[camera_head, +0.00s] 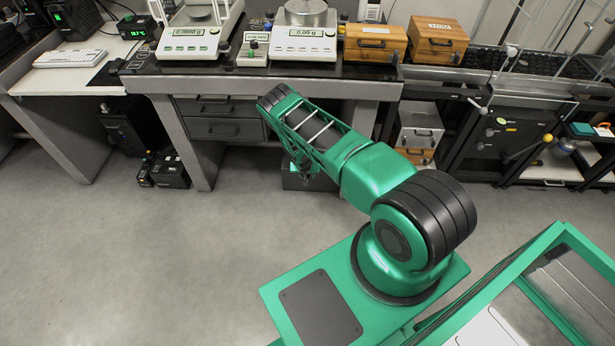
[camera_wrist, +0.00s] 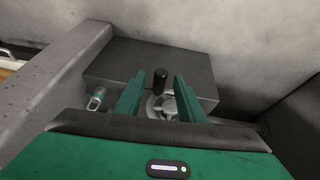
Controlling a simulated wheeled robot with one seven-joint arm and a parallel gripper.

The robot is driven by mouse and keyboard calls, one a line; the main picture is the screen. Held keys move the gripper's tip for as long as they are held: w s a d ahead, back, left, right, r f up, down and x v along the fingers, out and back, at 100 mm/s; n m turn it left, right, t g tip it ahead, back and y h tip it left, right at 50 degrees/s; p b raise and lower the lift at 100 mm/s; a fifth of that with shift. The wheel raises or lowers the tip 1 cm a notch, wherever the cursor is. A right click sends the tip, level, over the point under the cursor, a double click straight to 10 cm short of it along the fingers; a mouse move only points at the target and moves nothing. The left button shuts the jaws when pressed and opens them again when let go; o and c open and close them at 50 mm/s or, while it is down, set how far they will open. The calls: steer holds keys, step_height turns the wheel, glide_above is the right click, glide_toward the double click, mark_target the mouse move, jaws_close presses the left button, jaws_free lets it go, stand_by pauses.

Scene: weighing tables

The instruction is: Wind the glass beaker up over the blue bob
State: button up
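My gripper (camera_wrist: 159,82) is open in the wrist view, with one green finger on each side of an upright black knob (camera_wrist: 160,78). The knob stands by a pale metal crank or wheel (camera_wrist: 166,105) on a dark grey box (camera_wrist: 125,65). A gap shows between each finger and the knob; I cannot tell if either touches lower down. In the head view my arm reaches down before the weighing table, and the gripper is mostly hidden behind my arm. I cannot make out the glass beaker or the blue bob in either view.
A weighing table (camera_head: 262,86) carries two balances, the left (camera_head: 190,45) and the right (camera_head: 303,45), and wooden cases (camera_head: 375,43). A small metal fitting (camera_wrist: 97,98) sits left of the knob. The floor (camera_head: 150,260) at left is clear.

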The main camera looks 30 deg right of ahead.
steer(key=shift+c, duration=0.4)
jaws_close()
steer(key=shift+d, duration=0.15)
